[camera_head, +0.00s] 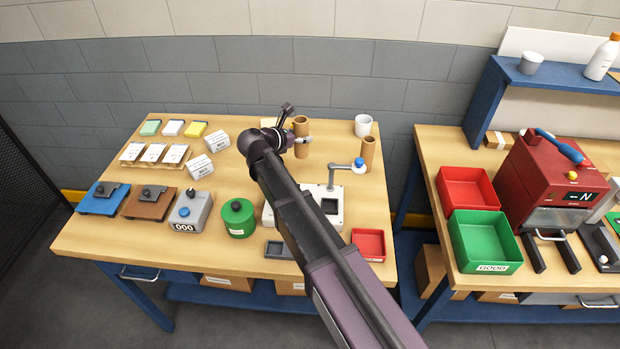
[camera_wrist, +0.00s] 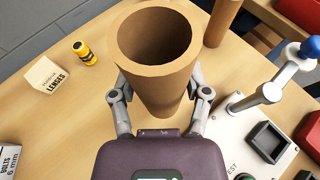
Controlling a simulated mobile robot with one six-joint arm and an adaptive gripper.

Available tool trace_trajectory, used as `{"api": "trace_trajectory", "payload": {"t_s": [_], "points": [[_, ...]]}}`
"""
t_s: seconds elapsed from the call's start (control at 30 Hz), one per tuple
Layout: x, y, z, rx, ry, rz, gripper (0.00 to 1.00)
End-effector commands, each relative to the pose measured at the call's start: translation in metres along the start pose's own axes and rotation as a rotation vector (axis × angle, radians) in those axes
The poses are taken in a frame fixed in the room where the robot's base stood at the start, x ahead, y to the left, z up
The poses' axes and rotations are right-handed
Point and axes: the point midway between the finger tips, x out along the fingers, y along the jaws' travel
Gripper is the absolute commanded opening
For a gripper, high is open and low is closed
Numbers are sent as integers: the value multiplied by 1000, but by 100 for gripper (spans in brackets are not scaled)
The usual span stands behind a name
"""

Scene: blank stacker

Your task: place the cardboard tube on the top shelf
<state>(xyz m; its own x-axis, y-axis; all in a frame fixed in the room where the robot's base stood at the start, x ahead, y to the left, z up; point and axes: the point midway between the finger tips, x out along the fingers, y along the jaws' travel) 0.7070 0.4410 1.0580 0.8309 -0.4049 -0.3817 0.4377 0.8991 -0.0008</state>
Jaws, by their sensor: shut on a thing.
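A brown cardboard tube (camera_head: 301,127) stands upright at the back of the left table. My gripper (camera_head: 302,141) is shut around it from the sides. In the wrist view the tube (camera_wrist: 156,92) sits between the two fingers of my gripper (camera_wrist: 158,88), its open end facing up. I cannot tell whether its bottom touches the table. A second cardboard tube (camera_head: 368,153) stands to the right; it also shows in the wrist view (camera_wrist: 219,22). The blue top shelf (camera_head: 555,80) is above the right bench, far from my gripper.
A white cup (camera_head: 363,126) stands behind the second tube. A grey-and-white press fixture with a blue knob (camera_head: 358,163) is close by. A grey cup (camera_head: 530,63) and a white bottle (camera_head: 601,58) stand on the shelf. A red machine (camera_head: 540,165) sits below it.

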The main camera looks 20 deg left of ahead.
Motion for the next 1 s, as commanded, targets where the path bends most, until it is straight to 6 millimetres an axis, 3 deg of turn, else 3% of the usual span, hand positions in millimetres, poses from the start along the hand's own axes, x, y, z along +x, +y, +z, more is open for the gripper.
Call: {"api": "trace_trajectory", "payload": {"t_s": [0.27, 0.73, 1.0], "points": [[4, 0, -11, 0, 0, 1, 25], [20, 1, -52, -1, 0, 1, 25], [23, 1, -59, -1, 0, 2, 25]]}}
